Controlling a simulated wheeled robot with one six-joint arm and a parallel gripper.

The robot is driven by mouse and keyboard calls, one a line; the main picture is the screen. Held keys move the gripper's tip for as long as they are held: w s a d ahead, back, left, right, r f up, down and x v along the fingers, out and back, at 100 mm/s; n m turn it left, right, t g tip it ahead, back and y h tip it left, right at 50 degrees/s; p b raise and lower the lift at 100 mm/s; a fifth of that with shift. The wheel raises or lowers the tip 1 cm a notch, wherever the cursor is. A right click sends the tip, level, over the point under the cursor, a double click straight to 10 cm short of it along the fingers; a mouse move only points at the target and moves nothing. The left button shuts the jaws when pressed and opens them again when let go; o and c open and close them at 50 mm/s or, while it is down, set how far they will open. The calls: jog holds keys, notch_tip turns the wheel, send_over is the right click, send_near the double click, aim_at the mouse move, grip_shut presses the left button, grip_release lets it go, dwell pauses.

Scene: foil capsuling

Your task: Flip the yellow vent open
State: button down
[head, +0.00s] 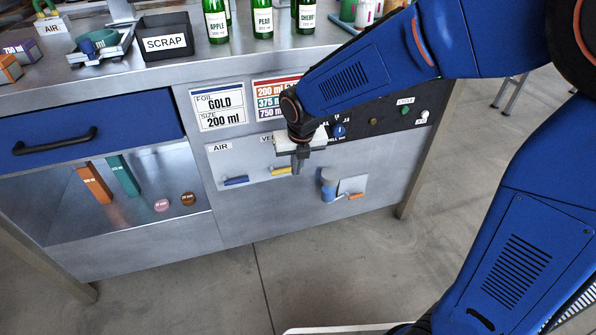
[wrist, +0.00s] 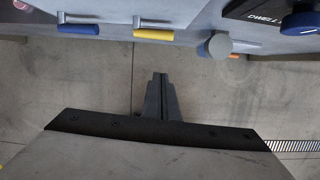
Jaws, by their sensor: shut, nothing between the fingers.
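The yellow vent lever (head: 281,171) is on the grey front panel of the bench, right of the blue air lever (head: 236,181). In the head view it lies roughly level, just left of my gripper. My gripper (head: 297,167) is shut and empty, its fingers pointing down in front of the panel. In the wrist view the yellow lever (wrist: 153,35) shows near the top, with my closed fingertips (wrist: 159,76) below it in the picture and apart from it. The VENT label is partly hidden by my gripper in the head view.
Right of the yellow lever a grey-blue cylinder (head: 328,184) and an orange lever (head: 355,196) project from the panel. Above them is a black control strip with a blue knob (head: 338,131). Bottles and a SCRAP bin (head: 165,43) stand on the bench top. The floor in front is clear.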

aim_at(289, 171)
jog(key=shift+w+a+f+n, duration=0.15)
jog(key=shift+a+f+n, duration=0.1)
jog(key=shift+n, duration=0.15)
jog(key=shift+d, duration=0.1)
jog(key=w+a+f, duration=0.1)
jog(key=w+f, duration=0.4)
jog(key=f, duration=0.2)
jog(key=shift+w+a+f, duration=0.25)
jog(key=shift+w+a, duration=0.05)
jog(key=shift+a+r+t+h, duration=0.1)
jog(key=shift+r+t+h, duration=0.1)
jog(key=shift+h, duration=0.5)
jog(key=shift+a+r+t+h, duration=0.1)
jog(key=shift+r+t+h, duration=0.1)
jog(key=shift+h, duration=0.5)
dwell(0.8)
